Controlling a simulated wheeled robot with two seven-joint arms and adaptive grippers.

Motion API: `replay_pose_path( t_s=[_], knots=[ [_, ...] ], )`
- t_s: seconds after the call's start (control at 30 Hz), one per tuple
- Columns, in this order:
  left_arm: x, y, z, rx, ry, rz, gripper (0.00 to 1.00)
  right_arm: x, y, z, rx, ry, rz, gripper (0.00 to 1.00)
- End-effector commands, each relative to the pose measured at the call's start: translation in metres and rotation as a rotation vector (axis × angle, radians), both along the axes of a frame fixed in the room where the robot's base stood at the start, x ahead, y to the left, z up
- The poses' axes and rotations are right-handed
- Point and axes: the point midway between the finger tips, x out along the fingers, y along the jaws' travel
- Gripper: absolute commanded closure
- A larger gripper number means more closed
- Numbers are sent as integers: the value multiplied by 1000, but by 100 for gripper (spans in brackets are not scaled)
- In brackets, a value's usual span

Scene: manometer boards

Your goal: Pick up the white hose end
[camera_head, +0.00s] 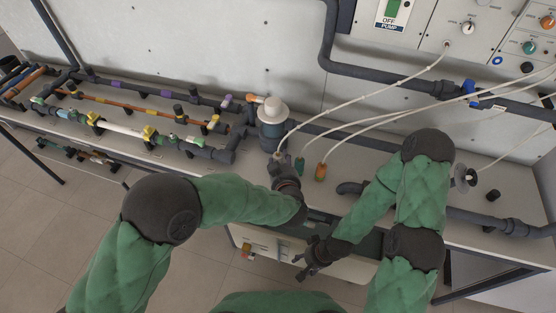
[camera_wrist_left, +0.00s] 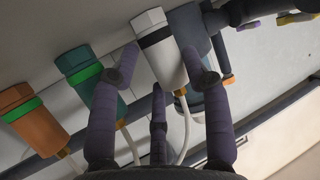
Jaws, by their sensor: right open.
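The white hose end (camera_wrist_left: 157,48), with a black band, stands between the fingertips of my left gripper (camera_wrist_left: 158,62) in the left wrist view. The fingers lie close along both its sides, but I cannot tell whether they press on it. In the head view my left gripper (camera_head: 280,164) is over the bench edge, and the white hose end is mostly hidden by it. A green hose end (camera_wrist_left: 83,74) and an orange hose end (camera_wrist_left: 32,117) stand beside it. My right gripper (camera_head: 311,260) is open and empty, low in front of the bench.
A grey cylinder with a white cap (camera_head: 272,115) stands just behind my left gripper. White hoses (camera_head: 372,100) run up to the panel (camera_head: 465,30) at the right. Pipes with valves (camera_head: 130,125) fill the bench at the left.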

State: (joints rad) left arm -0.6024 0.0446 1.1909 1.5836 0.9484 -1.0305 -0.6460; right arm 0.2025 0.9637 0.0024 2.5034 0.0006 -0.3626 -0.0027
Motion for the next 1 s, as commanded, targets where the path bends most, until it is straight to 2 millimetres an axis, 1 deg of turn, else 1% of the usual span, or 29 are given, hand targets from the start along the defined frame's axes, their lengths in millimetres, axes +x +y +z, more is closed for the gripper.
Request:
replay_pose_path(
  t_s=[0.03,0.07,0.1,0.57,0.77,0.93,1.0],
  knots=[
    [0,0,0,0,0,0,77,0,0,0,0,0,0,44],
    [0,0,0,0,0,0,86,0,0,0,0,0,0,44],
    [0,0,0,0,0,0,91,0,0,0,0,0,0,44],
    [0,0,2,0,1,0,92,0,0,2,0,0,0,44],
    [0,0,16,-1,0,0,92,0,0,13,0,0,0,44],
    [0,0,37,-1,-1,0,92,0,0,29,0,0,0,44],
    [-12,-2,51,0,-2,-3,92,0,0,39,0,0,0,44]
  ],
)
